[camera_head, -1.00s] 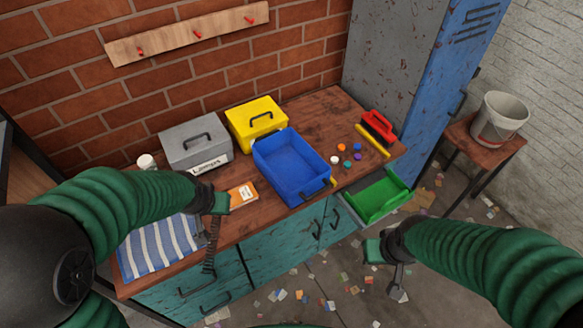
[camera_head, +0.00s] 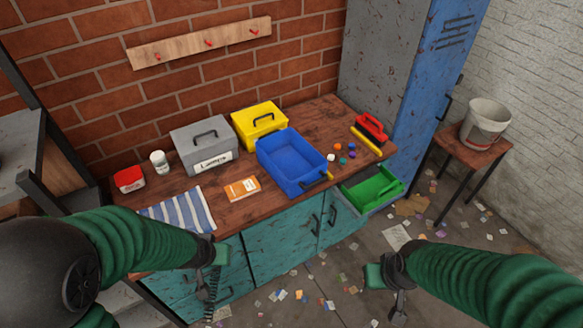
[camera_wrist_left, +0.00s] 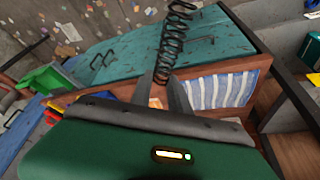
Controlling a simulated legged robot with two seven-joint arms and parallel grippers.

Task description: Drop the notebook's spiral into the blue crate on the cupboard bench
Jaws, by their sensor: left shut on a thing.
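The blue crate (camera_head: 272,174) stands on the wooden bench top, open and seemingly empty inside. My left gripper (camera_head: 212,270) is in front of the bench's teal cupboard doors, below the top's front edge. It is shut on the dark wire spiral (camera_head: 211,294), which hangs down from it in the head view. The coils (camera_wrist_left: 174,42) show clearly past the fingers of my left gripper (camera_wrist_left: 168,82) in the wrist view. The orange notebook (camera_head: 242,189) lies flat on the bench, left of the crate. My right gripper (camera_head: 399,302) is low at the right; its finger gap is unclear.
A yellow box (camera_head: 259,119) and grey box (camera_head: 190,150) stand behind and left of the crate. A striped cloth (camera_head: 182,211), white jar (camera_head: 159,162) and red tub (camera_head: 129,180) are further left. Small caps lie right of the crate. A green tray (camera_head: 373,196) is lower right.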

